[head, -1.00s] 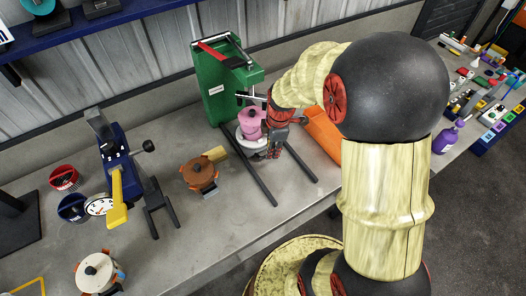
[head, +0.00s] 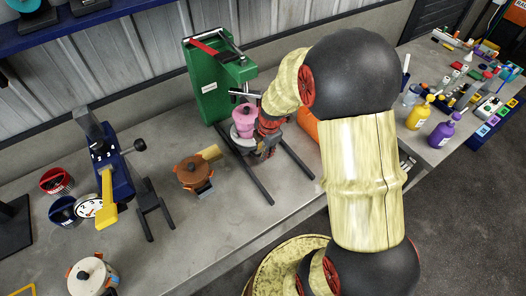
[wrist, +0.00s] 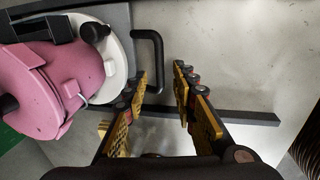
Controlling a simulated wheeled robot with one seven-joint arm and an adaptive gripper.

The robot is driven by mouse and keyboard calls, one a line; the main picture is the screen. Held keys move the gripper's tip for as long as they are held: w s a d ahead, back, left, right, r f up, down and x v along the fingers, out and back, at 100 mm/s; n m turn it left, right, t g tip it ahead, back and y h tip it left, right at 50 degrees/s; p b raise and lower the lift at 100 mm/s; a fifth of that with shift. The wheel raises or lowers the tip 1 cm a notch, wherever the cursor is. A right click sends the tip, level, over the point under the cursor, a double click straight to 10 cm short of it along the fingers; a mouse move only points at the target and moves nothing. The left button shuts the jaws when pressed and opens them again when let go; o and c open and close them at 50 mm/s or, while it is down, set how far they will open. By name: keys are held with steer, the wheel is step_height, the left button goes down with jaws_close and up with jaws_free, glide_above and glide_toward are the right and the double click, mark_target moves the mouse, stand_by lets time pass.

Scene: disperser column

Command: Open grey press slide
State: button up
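The green press (head: 208,98) stands at the back of the bench, with a pink lidded pot (head: 246,122) at its front. In the wrist view the pink pot (wrist: 55,85) sits on a white round plate (wrist: 122,50) at the left. A dark U-shaped handle (wrist: 158,50) sticks out beside the plate, from a dark grey part that looks like the slide (wrist: 100,12). My gripper (wrist: 160,78) is open, its fingertips on either side of the handle's lower end; contact cannot be told. In the head view my gripper (head: 270,138) is beside the pot, and the handle is hidden.
The press's dark legs (head: 297,160) reach forward along the bench. A brown pot (head: 193,172) and a blue device with a yellow lever (head: 106,195) stand to the left. An orange object (head: 308,122) lies behind my arm. Bare bench lies in front of the press.

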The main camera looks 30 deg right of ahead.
steer(key=shift+f, duration=0.1)
steer(key=shift+c, duration=1)
jaws_close()
